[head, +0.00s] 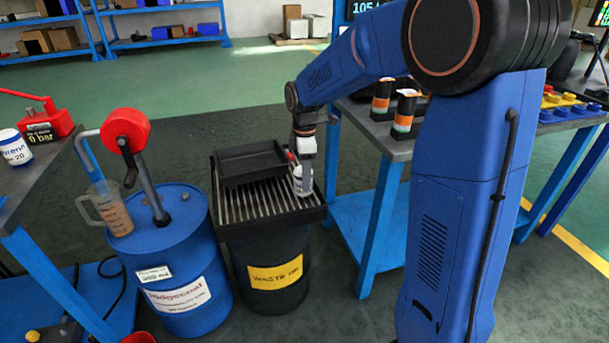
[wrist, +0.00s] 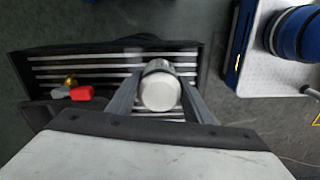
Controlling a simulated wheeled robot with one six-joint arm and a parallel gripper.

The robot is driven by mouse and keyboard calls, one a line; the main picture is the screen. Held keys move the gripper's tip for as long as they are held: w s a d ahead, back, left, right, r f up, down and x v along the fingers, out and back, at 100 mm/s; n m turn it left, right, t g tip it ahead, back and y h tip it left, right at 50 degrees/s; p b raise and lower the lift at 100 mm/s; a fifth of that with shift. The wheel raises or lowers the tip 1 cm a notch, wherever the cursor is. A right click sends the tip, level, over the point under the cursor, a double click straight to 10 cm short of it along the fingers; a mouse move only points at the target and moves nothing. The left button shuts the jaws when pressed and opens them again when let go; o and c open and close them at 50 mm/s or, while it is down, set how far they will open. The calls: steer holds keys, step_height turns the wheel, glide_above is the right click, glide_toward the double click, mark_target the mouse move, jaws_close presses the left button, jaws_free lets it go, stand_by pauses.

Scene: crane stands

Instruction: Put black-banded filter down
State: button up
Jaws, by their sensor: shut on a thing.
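The filter (head: 301,182) is a white, upright-looking cylinder at the right side of the slatted drain grate (head: 262,204) on the black waste oil drum (head: 268,283). My gripper (head: 304,158) is above it, shut on it. In the wrist view, the filter's round white end (wrist: 160,92) shows between the two grey fingers, with a darker rim behind it. The slats (wrist: 90,67) lie beyond it. I cannot tell whether the filter touches the grate. No black band is clearly visible.
A black tray (head: 250,163) sits on the grate's back part. A red-handled valve (wrist: 80,93) is left of the filter in the wrist view. A blue drum with a red crank pump (head: 126,130) stands left. The right bench holds orange-banded cylinders (head: 404,112).

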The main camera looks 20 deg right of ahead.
steer(key=shift+f, duration=0.15)
steer(key=o, duration=1.3)
step_height(320, 180, up, 12)
steer(key=shift+r, duration=0.15)
steer(key=s+d+r+m+t, duration=0.15)
steer(key=s+m, duration=0.25)
steer(key=s, duration=0.5)
steer(key=s+d+r+m+t, duration=0.1)
steer(key=s+d+m, duration=0.25)
steer(key=s, duration=0.65)
steer(key=s+f+m, duration=0.2)
steer(key=s+m, duration=0.1)
steer(key=s, duration=0.1)
steer(key=s+d+f+m+t, duration=0.1)
steer(key=s+f+m, duration=0.1)
steer(key=s, duration=0.3)
steer(key=s+f+m+t, duration=0.1)
steer(key=s+f+m, duration=0.2)
steer(key=s, duration=0.2)
steer(key=shift+s+d+f+m, duration=0.1)
steer(key=shift+s+d+m, duration=0.15)
steer(key=shift+m, duration=0.1)
